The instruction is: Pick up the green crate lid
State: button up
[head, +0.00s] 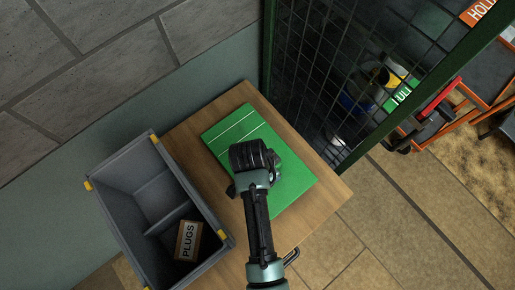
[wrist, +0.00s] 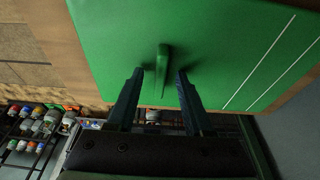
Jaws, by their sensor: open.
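The green crate lid (head: 290,180) lies flat on a wooden table, partly hidden under my arm in the head view. In the wrist view the lid (wrist: 225,50) fills much of the upper picture. A raised green handle (wrist: 163,62) stands up from it, and two pale lines run across the lid at the right. My gripper (wrist: 162,72) is open, with one finger on each side of the handle and gaps showing between fingers and handle. I cannot tell whether the fingertips touch the lid. In the head view my gripper's fingers are hidden under the wrist.
A grey crate (head: 118,212) with yellow corners stands left of the wooden table (head: 325,205), holding a box labelled PLUGS (head: 188,241). A dark green mesh partition (head: 345,60) rises behind the table's right side. A grey block wall (head: 90,60) is at the left.

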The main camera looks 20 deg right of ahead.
jog(key=shift+f, duration=0.1)
grip_shut()
jog(key=shift+w, duration=0.1)
dwell(1.3)
